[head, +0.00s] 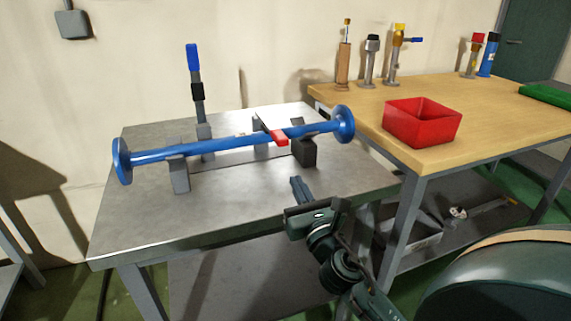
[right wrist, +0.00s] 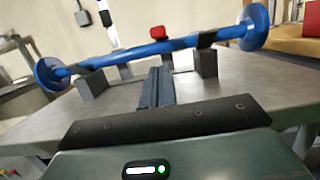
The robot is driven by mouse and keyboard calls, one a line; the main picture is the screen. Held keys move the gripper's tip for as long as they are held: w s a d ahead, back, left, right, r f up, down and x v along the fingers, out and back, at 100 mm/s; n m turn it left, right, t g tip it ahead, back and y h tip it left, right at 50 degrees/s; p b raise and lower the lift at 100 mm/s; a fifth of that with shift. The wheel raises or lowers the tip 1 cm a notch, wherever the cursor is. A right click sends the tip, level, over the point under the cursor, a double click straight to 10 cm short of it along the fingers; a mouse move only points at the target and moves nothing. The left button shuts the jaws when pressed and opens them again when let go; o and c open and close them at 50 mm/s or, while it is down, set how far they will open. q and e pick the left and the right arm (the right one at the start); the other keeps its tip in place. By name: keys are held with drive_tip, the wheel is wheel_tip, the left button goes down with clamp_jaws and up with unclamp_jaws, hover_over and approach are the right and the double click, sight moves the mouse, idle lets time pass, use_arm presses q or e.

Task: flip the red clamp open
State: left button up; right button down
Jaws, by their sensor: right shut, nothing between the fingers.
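The red clamp (head: 279,138) sits on the blue pipe (head: 215,145), right of its middle; it also shows in the right wrist view (right wrist: 158,32). The pipe lies across grey blocks on the metal table, with a round flange at each end. My right gripper (head: 296,181) is shut and empty, in front of and below the clamp, apart from it. In the right wrist view its fingers (right wrist: 157,72) are together and point toward the pipe, just below the clamp. My left gripper is not in view.
The metal table (head: 235,205) has free room in front of the pipe. An upright blue-handled clamp (head: 194,75) stands behind the pipe. A wooden bench (head: 450,155) to the right holds a red bin (head: 421,122) and several tools.

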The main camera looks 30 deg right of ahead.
drive_tip(key=x, duration=0.9)
drive_tip(key=shift+w+p, duration=0.35)
drive_tip(key=shift+w, duration=0.05)
drive_tip(key=shift+r, duration=0.1)
